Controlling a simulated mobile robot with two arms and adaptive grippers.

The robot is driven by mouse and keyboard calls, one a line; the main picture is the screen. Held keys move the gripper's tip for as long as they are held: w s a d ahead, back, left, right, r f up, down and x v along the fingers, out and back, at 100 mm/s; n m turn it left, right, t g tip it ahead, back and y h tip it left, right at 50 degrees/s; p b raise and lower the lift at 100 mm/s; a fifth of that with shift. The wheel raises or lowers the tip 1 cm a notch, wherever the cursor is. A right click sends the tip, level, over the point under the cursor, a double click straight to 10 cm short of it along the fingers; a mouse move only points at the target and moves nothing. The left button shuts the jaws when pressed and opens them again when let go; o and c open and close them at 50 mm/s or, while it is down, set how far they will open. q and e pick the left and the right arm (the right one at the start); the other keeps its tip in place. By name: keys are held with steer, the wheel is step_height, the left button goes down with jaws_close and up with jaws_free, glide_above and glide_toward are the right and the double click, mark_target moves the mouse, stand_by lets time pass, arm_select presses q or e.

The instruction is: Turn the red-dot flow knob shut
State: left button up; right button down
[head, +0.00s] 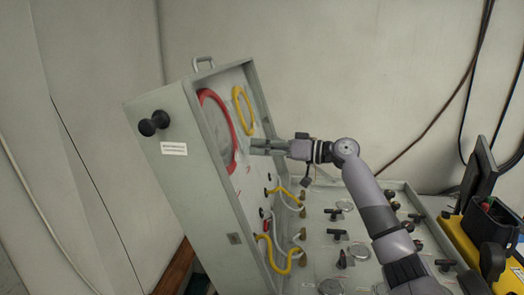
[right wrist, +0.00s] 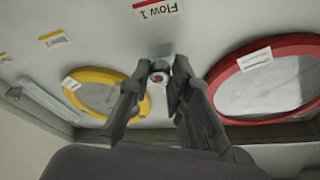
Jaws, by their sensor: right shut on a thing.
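The red-dot flow knob (right wrist: 157,78) is a small light knob with a red spot. It sits on the panel face below the red-edged "Flow 1" label (right wrist: 158,9) in the right wrist view. My right gripper (right wrist: 162,73) has its fingertips on either side of the knob and is shut on it. In the head view my right gripper (head: 253,147) reaches from the right to the upright panel (head: 222,122) and hides the knob there. The knob's turn angle cannot be told. My left gripper is out of view.
A red-rimmed gauge (right wrist: 268,78) and a yellow-rimmed gauge (right wrist: 107,91) flank the fingers closely. Yellow hoses (head: 281,256) hang lower on the panel. The flat console half (head: 318,262) below carries several black-handled valves. A yellow case (head: 459,240) stands at right.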

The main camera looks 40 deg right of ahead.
steer(key=shift+r+m+h+p, duration=0.15)
steer(key=shift+m+h+p, duration=0.45)
steer(key=shift+m+p, duration=0.95)
steer(key=shift+r+m+h+p, duration=0.1)
steer(key=shift+m+h+p, duration=0.6)
steer(key=shift+m, duration=1.55)
steer(key=shift+g, duration=0.3)
steer(key=c, duration=1.5)
jaws_free()
steer(key=shift+f, duration=0.1)
steer(key=shift+o, duration=0.2)
steer(key=shift+a, duration=0.1)
step_height(320, 180, up, 10)
